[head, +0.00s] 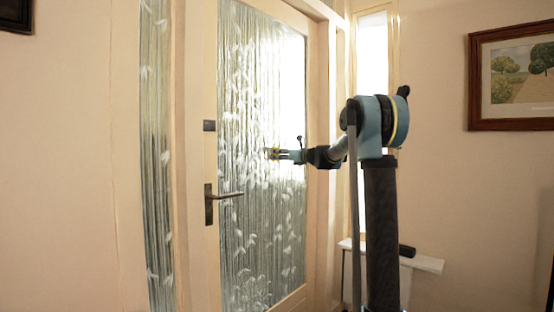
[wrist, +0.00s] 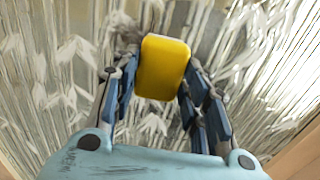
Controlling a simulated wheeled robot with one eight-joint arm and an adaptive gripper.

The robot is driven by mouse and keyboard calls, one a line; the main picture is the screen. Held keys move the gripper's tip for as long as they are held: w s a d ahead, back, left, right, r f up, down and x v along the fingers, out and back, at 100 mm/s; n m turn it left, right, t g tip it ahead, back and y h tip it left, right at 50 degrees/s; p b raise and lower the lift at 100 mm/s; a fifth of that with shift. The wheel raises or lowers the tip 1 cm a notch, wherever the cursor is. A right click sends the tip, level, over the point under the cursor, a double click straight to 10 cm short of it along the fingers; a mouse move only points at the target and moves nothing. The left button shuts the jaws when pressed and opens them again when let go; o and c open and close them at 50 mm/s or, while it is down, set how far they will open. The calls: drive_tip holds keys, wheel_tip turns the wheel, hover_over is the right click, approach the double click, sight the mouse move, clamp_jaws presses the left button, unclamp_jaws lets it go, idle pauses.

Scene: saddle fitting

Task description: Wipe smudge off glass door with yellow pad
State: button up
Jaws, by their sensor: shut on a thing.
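The glass door (head: 252,235) has a pale frame and a patterned pane with leaf shapes and vertical streaks. My gripper (head: 272,154) is at the middle of the pane, shut on the yellow pad. In the wrist view the yellow pad (wrist: 162,68) sits between the fingers of my gripper (wrist: 160,75), with the patterned glass (wrist: 60,75) behind it. The pad is close to the glass; I cannot tell whether it touches. I cannot make out a smudge apart from the leaf pattern, and the area behind the pad is hidden.
A dark door handle (head: 222,195) sticks out at the door's left side, with a lock plate (head: 209,125) above it. A narrow glass side panel (head: 157,180) is at left. A white ledge (head: 425,262) and a framed picture (head: 513,75) are at right.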

drive_tip(key=w+d, duration=0.2)
drive_tip(key=w, duration=0.1)
drive_tip(key=shift+d, duration=0.15)
idle(0.4)
